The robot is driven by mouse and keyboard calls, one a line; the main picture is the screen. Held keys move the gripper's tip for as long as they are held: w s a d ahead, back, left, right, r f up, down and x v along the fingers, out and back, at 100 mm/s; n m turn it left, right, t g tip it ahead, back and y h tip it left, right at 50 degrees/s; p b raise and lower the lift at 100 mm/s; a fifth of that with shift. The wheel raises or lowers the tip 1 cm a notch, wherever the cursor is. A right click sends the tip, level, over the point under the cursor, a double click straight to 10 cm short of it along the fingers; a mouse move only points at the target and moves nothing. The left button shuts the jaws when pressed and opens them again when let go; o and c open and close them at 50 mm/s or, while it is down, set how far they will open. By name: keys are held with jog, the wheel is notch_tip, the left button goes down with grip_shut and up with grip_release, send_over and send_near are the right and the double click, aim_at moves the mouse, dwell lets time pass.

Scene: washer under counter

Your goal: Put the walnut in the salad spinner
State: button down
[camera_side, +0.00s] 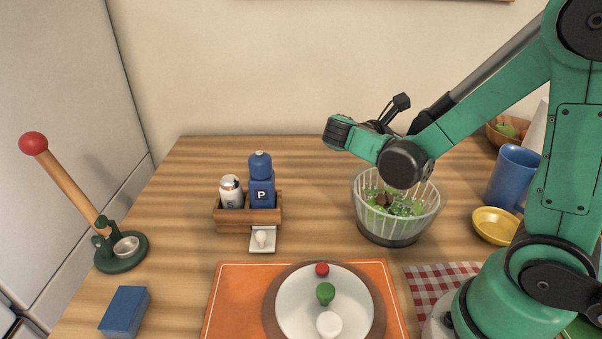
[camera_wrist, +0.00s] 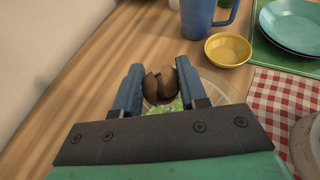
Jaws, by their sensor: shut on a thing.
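The walnut (camera_wrist: 160,86) is brown and sits between the two blue fingers of my gripper (camera_wrist: 158,88) in the wrist view. My gripper is shut on it. The salad spinner (camera_side: 397,222) is a clear ribbed bowl with a dark base and green leaves inside, at the right of the middle in the side view. My gripper (camera_side: 392,188) points down over the bowl. The brown walnut (camera_side: 384,199) shows just under it, against the leaves; whether it touches them I cannot tell. In the wrist view, leaves and part of the bowl's rim (camera_wrist: 215,88) show behind the walnut.
A blue mug (camera_side: 511,177) and a yellow bowl (camera_side: 495,226) stand right of the spinner. A wooden caddy (camera_side: 248,217) with salt and pepper stands left. A plate (camera_side: 300,300) on an orange mat lies in front.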

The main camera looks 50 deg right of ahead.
jog(key=shift+f, duration=0.15)
jog(key=shift+c, duration=2)
grip_release()
jog(key=v, duration=0.5)
jog(key=shift+a, duration=0.3)
